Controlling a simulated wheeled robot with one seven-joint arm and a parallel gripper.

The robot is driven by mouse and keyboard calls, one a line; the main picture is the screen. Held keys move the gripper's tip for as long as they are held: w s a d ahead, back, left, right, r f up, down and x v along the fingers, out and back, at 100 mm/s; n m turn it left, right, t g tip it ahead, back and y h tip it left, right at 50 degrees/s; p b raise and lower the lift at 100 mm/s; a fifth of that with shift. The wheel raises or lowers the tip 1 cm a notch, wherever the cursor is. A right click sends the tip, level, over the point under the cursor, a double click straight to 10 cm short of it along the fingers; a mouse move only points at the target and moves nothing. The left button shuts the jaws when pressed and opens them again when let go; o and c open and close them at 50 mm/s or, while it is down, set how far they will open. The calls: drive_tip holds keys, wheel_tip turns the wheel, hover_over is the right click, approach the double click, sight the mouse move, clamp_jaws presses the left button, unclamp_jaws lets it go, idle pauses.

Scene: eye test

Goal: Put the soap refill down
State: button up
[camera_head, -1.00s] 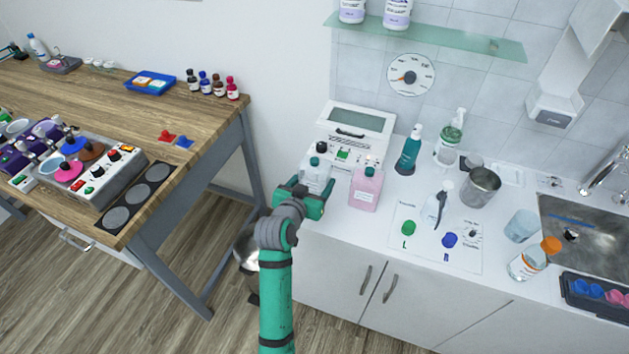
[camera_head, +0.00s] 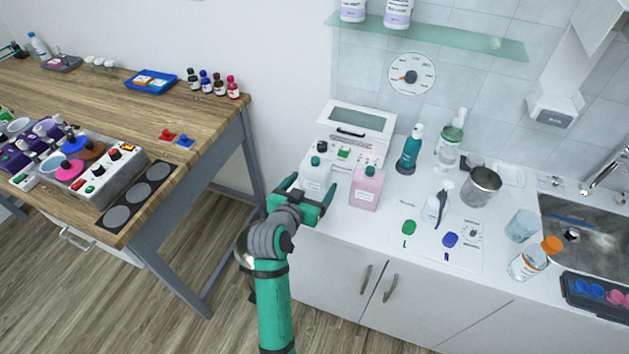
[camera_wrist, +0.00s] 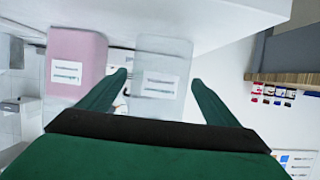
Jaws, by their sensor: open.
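A clear, whitish bottle with a dark green cap (camera_head: 316,178) stands upright at the counter's left front, beside a pink bottle (camera_head: 366,190). I cannot read their labels, so I cannot tell by text which is the soap refill. My gripper (camera_head: 310,190) is open and empty, just in front of the clear bottle. In the wrist view the clear bottle (camera_wrist: 163,70) shows between and beyond my spread fingertips (camera_wrist: 158,80), with gaps at both sides. The pink bottle (camera_wrist: 76,62) is to its left there. My gripper hides part of the clear bottle's base in the head view.
A white device (camera_head: 355,130) stands behind the bottles. A green bottle (camera_head: 409,152), a steel beaker (camera_head: 481,188) and a marked sheet (camera_head: 432,240) are to the right. The wooden table (camera_head: 215,115) is at left, across a floor gap.

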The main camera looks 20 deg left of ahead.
drive_tip(key=v, duration=0.9)
drive_tip(key=shift+w, duration=0.1)
